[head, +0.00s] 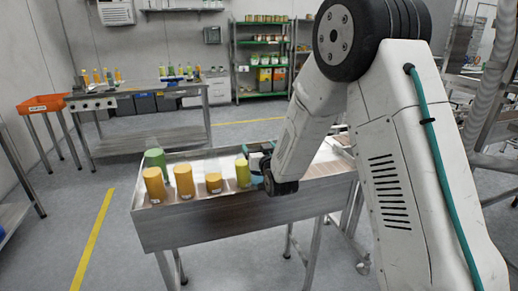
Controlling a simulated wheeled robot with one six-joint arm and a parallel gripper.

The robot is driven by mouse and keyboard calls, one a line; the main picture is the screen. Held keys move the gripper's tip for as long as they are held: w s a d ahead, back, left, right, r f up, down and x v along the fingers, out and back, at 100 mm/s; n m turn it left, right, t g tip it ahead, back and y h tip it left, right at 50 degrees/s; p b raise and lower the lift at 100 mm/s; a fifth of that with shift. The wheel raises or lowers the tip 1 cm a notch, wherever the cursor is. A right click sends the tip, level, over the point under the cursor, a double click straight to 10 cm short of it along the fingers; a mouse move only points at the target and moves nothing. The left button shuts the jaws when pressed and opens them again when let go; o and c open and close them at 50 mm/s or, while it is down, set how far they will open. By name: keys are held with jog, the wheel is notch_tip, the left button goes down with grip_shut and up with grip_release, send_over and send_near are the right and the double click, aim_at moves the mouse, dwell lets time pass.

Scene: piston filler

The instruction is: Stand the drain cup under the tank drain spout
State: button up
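My arm reaches down over a steel bench with a raised rim (190,222). My gripper (253,162), dark with teal, is low over the bench's right part and partly hidden by my own wrist. It is close beside a yellow-green cylinder (243,174); I cannot tell whether they touch or whether the fingers are open. Left of it stand a short orange cylinder (214,183), two taller orange ones (184,182) (155,187), and a green one (156,160) behind. I cannot tell which thing, if any, is the drain cup. No tank drain spout can be made out.
A steel table (140,140) with several bottles and an orange tray (41,105) on a stand are at the back left. A green-shelved rack (262,60) stands at the back wall. Steel equipment (490,120) is at right. Open floor (60,220) lies left of the bench.

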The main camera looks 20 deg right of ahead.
jog(key=shift+s+f, duration=0.1)
jog(key=shift+f, duration=0.15)
jog(key=s+r, duration=0.1)
jog(key=s, duration=1.1)
jog(key=shift+r, duration=0.2)
